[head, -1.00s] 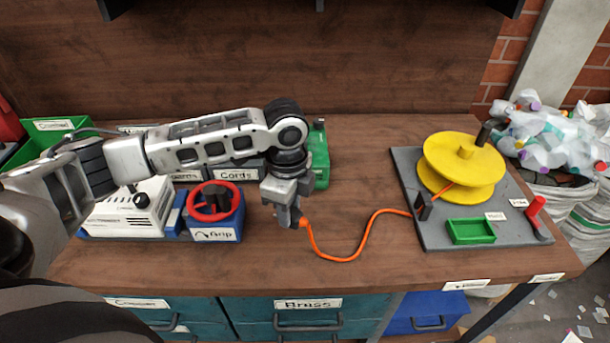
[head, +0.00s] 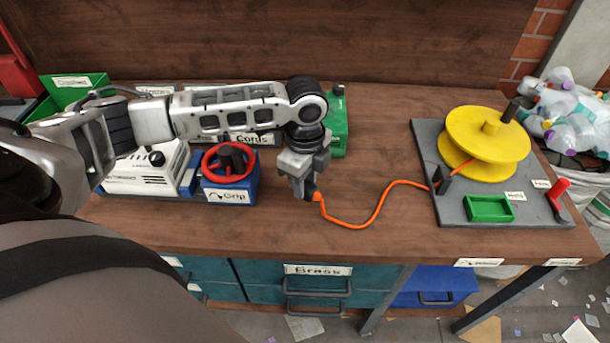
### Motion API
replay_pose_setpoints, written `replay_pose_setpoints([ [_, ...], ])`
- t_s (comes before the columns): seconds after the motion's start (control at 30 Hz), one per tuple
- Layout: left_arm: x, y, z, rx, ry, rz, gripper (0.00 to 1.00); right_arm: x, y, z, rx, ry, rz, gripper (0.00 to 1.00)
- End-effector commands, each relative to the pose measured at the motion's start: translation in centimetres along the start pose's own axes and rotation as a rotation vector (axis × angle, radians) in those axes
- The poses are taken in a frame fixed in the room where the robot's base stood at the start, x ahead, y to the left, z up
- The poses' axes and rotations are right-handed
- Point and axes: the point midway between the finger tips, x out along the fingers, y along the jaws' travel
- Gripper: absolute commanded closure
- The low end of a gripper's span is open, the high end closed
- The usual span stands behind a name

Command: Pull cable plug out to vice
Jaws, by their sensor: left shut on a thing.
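An orange cable (head: 372,217) runs in a loose curve over the wooden bench from the yellow reel (head: 485,135) on the right to my left gripper. My left gripper (head: 310,192) points down over the bench and is shut on the cable's plug end, which is mostly hidden by the fingers. The vice (head: 230,185), a blue block with a red ring wheel and a "Grip" label, stands to the left of my gripper, a short gap away. My right gripper is not in view.
The reel stands on a grey board (head: 455,202) with a green tray (head: 488,208) and a red lever (head: 560,187). A white machine (head: 148,170) is left of the vice. A green box (head: 341,125) stands behind my arm. The bench front is clear.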

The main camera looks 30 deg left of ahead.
Motion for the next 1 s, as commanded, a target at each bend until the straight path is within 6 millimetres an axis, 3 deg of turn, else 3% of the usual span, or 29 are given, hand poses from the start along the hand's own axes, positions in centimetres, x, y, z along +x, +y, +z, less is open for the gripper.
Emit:
replay_pose_setpoints([
  [0.23, 2.0, 0.0, 0.0, 0.000, -0.001, -0.002, 0.95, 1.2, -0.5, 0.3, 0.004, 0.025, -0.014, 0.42],
  [1.0, 5.0, 0.0, 0.0, -0.001, 0.000, 0.000, 0.95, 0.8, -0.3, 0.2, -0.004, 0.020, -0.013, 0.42],
])
